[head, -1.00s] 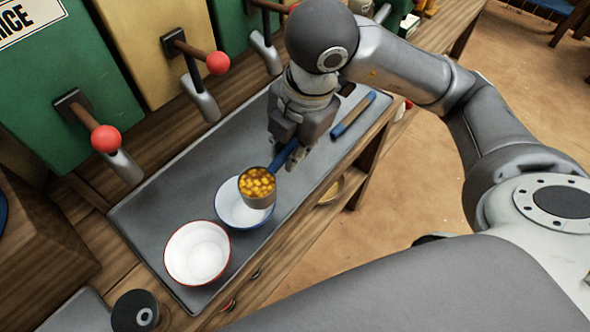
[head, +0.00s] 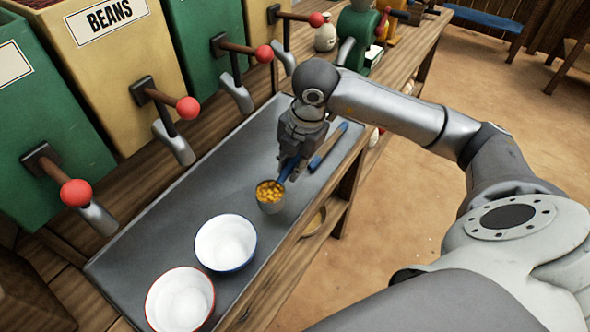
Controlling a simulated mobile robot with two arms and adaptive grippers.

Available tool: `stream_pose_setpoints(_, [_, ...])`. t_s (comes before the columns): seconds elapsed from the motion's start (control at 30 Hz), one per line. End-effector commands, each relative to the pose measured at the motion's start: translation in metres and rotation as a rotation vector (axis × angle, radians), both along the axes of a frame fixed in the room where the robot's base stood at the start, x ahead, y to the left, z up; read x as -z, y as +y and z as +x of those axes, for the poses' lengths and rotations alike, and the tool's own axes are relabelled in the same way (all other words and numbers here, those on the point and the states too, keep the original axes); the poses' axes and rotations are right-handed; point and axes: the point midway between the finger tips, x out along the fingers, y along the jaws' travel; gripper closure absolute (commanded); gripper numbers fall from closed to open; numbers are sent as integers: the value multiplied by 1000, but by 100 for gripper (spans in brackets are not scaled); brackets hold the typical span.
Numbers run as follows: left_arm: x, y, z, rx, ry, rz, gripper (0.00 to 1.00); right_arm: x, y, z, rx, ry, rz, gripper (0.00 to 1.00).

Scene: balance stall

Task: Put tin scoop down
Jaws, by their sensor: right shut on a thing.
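The tin scoop (head: 270,207) has a round metal cup full of yellow-orange pieces and a blue handle (head: 290,168). My right gripper (head: 291,163) is shut on that handle, and the cup is upright. The scoop is over a bare part of the grey tray (head: 215,180), beyond the blue-rimmed bowl (head: 225,243). I cannot tell whether the cup touches the tray. The gripper hides part of the handle. My left gripper is not in view.
A red-rimmed white bowl (head: 180,300) stands nearer on the tray. A blue-handled tool (head: 328,147) lies just right of my gripper. Dispensers with red-knobbed levers (head: 187,107) line the tray's left side. The tray between them and the scoop is clear.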

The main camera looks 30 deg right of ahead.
Motion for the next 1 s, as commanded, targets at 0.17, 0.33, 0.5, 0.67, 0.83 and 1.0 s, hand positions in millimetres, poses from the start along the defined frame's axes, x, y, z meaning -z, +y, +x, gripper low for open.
stream_pose_setpoints(0.17, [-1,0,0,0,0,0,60,9,-6,4,2,2,0,100])
stream_pose_setpoints(0.33, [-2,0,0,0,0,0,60,33,-9,6,1,4,0,100])
stream_pose_setpoints(0.5, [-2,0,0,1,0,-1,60,39,-9,6,0,0,0,100])
stream_pose_setpoints(0.67, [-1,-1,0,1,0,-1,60,40,-8,6,0,0,0,100])
stream_pose_setpoints(0.83, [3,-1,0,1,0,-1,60,45,-8,6,0,0,0,80])
stream_pose_setpoints(1.0, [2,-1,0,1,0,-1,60,44,-8,6,0,1,0,61])
